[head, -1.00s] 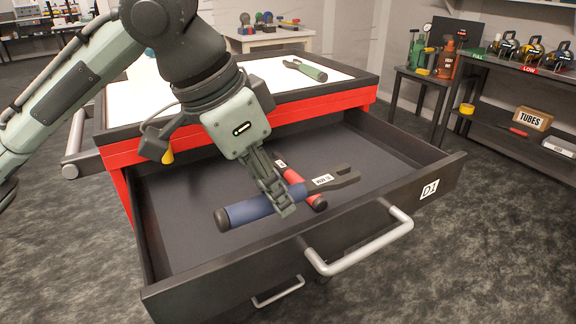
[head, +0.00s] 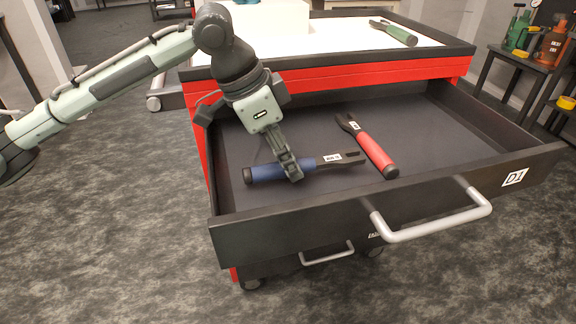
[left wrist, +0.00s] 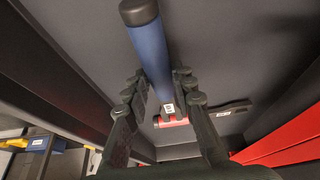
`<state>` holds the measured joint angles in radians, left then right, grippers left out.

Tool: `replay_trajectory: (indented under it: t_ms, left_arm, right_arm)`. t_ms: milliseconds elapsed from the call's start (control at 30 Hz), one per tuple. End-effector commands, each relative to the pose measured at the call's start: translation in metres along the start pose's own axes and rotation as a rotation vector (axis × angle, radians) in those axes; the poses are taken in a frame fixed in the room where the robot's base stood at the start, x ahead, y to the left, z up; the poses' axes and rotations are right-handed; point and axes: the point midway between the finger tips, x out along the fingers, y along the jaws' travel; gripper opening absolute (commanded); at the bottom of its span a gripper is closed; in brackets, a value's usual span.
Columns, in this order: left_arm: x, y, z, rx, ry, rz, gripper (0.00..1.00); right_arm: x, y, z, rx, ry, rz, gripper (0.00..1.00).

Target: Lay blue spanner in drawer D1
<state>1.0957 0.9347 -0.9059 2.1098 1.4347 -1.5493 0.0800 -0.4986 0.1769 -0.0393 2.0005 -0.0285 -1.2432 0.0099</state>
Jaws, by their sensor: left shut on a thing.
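The blue spanner (head: 266,172) has a blue handle with a black end and a dark, labelled forked head. It lies roughly level inside the open drawer D1 (head: 425,118), low near the dark floor; I cannot tell whether it touches. My left gripper (head: 291,172) points down and is shut on the handle near the head. In the left wrist view the blue handle (left wrist: 150,52) passes between the fingers of the left gripper (left wrist: 160,92). My right gripper is not in view.
A red-handled spanner (head: 376,153) lies in the drawer, right of the blue one. A green-handled tool (head: 398,34) lies on the white cabinet top (head: 330,50). The drawer's front wall (head: 300,232) and silver handle (head: 435,226) stand in front. The drawer's right part is free.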

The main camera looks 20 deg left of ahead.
Motion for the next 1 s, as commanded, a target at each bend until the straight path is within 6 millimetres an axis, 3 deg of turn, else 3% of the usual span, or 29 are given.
replay_trajectory:
  t_ms: [100,433,467,600,1000]
  left_arm:
    - [0.012,0.0,0.005,-0.001,0.001,-0.002,0.0]
    - [0.014,0.0,0.006,0.0,0.0,0.0,0.0]
    - [0.015,0.0,0.006,0.0,0.0,0.0,0.28]
    - [0.014,0.0,0.006,0.0,0.0,0.0,0.46]
    - [0.006,0.0,0.004,0.0,0.002,-0.003,0.46]
  right_arm:
    - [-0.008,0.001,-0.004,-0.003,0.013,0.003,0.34]
    - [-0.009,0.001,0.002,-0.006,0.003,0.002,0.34]
    - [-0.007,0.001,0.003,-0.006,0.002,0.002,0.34]
    - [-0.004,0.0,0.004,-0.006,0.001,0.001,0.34]
    - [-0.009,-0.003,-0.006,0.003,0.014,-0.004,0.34]
